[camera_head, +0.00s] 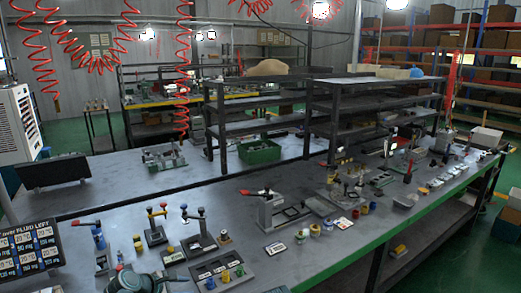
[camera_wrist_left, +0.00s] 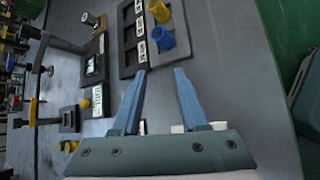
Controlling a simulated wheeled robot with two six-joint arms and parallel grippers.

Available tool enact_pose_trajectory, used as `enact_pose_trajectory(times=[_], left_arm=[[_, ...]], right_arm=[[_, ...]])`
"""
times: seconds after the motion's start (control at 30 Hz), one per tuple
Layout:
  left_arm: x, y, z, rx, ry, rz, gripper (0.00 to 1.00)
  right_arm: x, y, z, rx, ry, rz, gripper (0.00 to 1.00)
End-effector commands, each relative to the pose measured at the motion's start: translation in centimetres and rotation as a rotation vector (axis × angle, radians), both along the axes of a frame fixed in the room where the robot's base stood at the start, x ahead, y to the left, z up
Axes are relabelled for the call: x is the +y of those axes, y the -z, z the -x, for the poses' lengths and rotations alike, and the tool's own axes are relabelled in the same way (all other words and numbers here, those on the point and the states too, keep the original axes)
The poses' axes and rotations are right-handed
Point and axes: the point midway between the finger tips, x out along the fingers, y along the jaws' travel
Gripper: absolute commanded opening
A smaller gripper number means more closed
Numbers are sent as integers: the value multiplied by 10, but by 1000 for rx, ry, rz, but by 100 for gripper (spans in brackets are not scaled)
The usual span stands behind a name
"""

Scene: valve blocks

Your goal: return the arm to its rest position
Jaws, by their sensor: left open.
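My left gripper (camera_wrist_left: 162,75) is open, with nothing between its two blue fingers, above the grey workbench. Part of my left arm (camera_head: 135,280) shows at the bottom of the head view. Its fingertips are near the edge of a dark tray (camera_wrist_left: 129,68) with labelled slots. A blue cup-like piece (camera_wrist_left: 163,38) and a yellow one (camera_wrist_left: 158,12) are just beyond the fingertips. The fingers look apart from both pieces, though the height gap is hard to judge. My right gripper is not in view.
A display panel (camera_head: 32,248) is at the left. Clear bench lies between the front fixtures and the shelves (camera_head: 260,115).

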Motion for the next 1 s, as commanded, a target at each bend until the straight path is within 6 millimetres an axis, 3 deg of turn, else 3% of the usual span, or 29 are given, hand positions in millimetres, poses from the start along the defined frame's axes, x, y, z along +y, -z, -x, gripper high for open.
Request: enact_pose_trajectory(times=[0.03,0.2,0.4,0.6,0.7,0.83,1.0], left_arm=[[-24,-3,8,4,117,-80,43],[-93,6,48,5,620,-414,43],[-144,6,104,-12,1246,-747,43],[-166,-5,149,-21,1798,-972,43],[-169,-10,162,-19,1968,-1027,43],[-170,-13,169,-16,2082,-1059,43],[-169,-13,170,-15,2106,-1064,43]], right_arm=[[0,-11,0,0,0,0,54],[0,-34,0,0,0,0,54],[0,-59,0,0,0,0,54],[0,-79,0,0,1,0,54],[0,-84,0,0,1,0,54],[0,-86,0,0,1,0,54],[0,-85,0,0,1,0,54]])
